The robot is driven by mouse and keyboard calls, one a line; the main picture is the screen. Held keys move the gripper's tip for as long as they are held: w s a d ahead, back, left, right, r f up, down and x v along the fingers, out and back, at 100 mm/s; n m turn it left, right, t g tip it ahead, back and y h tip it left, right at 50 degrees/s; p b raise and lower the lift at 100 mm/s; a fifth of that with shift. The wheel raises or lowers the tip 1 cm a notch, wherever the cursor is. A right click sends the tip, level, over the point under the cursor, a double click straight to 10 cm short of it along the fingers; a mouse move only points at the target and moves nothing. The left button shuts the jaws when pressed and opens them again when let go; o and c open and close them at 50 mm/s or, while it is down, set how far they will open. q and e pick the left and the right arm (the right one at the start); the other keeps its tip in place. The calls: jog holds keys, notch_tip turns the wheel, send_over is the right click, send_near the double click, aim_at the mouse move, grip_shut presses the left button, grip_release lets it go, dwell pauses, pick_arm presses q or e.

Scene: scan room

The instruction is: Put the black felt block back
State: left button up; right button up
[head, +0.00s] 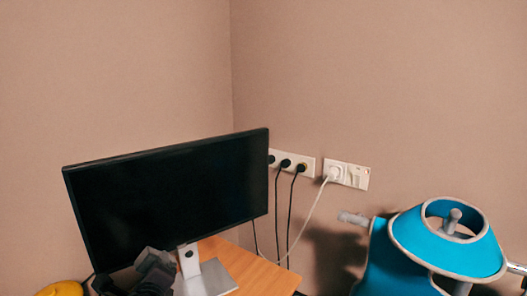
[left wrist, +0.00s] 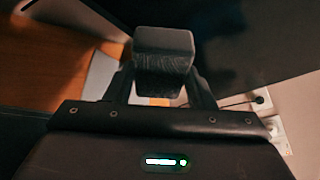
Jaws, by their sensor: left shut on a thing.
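The black felt block (left wrist: 163,48) is a dark grey block with a rounded-edged face. In the left wrist view it sits between the two fingers of my left gripper (left wrist: 163,82), which is shut on it. In the head view my left gripper (head: 148,275) is at the bottom edge, in front of the monitor's lower part and left of its stand. The block and fingers are both dark there and hard to tell apart. My right gripper is not in view.
A black monitor (head: 170,195) on a silver stand (head: 208,279) stands on a wooden desk (head: 262,274). A yellow thing (head: 62,289) shows at the lower left. Wall sockets (head: 347,175) with cables are behind. A blue garment (head: 398,268) hangs at the right.

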pick_arm(q)
jog(key=s+d+f+m+h, duration=0.3)
jog(key=s+d, duration=0.2)
jog(key=s, duration=0.4)
jog(key=shift+s+t+h, duration=0.3)
jog(key=shift+s+h, duration=0.05)
jog(key=shift+h, duration=0.05)
dwell(1.4)
